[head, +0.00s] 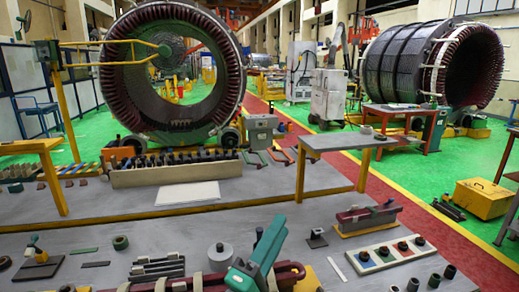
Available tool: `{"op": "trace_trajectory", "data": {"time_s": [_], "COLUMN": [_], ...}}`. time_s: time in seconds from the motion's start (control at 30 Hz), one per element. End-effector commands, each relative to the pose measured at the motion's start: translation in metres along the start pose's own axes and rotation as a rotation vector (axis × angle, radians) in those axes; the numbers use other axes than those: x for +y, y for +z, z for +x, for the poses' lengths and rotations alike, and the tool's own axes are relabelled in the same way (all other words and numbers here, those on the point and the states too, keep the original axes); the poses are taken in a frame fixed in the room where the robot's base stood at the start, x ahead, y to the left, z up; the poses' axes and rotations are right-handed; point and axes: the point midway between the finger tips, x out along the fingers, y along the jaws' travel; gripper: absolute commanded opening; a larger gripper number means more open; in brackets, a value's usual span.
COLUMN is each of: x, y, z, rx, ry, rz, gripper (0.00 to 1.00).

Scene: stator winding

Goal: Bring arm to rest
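I cannot make out my arm or my gripper for certain in the head view. A teal clamp-like tool (262,257) stands tilted at the front middle of the grey work surface (110,240). It overlaps a dark red bar-like piece (204,283) lying at the front edge. I cannot tell whether the two touch.
A large stator ring (225,92) stands at the back left, another (398,62) at the back right. A small table (345,140) stands in the middle. Several small parts, a coloured block tray (391,253) and a red vise-like tool (367,216) crowd the front surface. A yellow box (484,199) sits right.

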Motion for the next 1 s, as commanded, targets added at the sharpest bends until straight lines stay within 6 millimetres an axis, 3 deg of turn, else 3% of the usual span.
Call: {"op": "trace_trajectory", "data": {"time_s": [0.27,0.47,0.67,1.0], "x": [-0.048,-0.091,-0.138,-0.203], "y": [-0.003,0.004,0.020,0.064], "z": [-0.032,-0.068,-0.114,-0.212], "rx": [0.204,0.339,0.445,0.516], "ry": [0.032,-0.022,-0.131,-0.401], "rz": [0.067,0.151,0.262,0.525], "gripper": [0.32,0.32,0.32,0.32]}}
